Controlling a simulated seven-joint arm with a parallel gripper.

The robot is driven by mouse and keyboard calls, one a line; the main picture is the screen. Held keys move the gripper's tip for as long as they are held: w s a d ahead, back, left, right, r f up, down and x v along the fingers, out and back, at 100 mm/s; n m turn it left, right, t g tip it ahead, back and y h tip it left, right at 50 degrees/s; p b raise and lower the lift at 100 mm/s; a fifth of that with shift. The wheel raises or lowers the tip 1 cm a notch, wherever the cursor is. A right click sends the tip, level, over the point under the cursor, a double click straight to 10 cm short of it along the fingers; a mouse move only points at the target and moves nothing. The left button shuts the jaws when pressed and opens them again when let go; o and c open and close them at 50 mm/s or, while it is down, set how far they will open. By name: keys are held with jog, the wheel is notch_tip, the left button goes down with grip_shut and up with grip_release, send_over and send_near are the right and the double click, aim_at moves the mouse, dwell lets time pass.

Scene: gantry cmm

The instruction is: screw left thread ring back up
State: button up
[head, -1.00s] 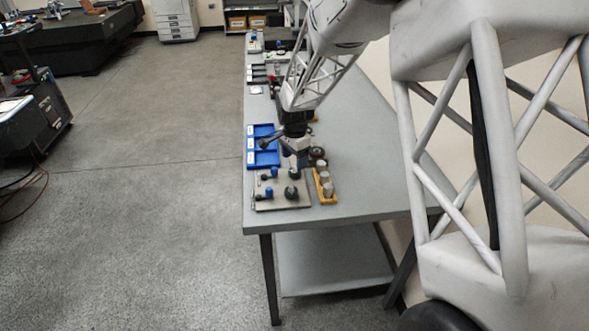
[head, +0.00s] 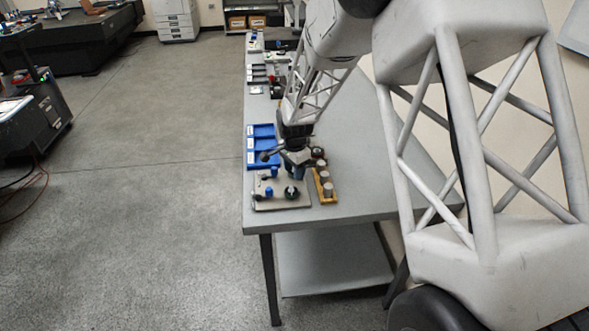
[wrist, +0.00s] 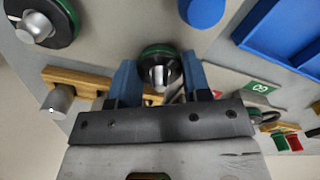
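In the wrist view, a dark thread ring with a green rim (wrist: 160,51) sits around a silver stud, between the two blue fingers of my gripper (wrist: 161,66). The fingers are spread, one on each side of the ring; I see no clear grip on it. A second dark ring with a green edge (wrist: 66,14) is around a silver stud at the top left. In the head view, my gripper (head: 295,170) is low over the far part of the beige board (head: 265,204) and hides the ring there. The nearer ring (head: 291,193) is in plain view. I cannot tell which ring is the left one.
Blue knobs (head: 269,191) stand on the board's left side. A yellow-orange rack (head: 331,198) with grey cylinders is close on the right. Blue trays (head: 262,143) lie beyond the board. The grey bench top (head: 375,190) is clear to the right.

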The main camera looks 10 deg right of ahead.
jog(key=c, duration=0.4)
jog(key=shift+n, duration=0.4)
jog(key=n, duration=0.9)
jog(key=shift+n, duration=0.3)
jog(key=n, duration=0.5)
jog(key=shift+f+n, duration=0.1)
jog(key=shift+n, duration=0.2)
jog(key=n, duration=0.5)
jog(key=shift+s, duration=0.1)
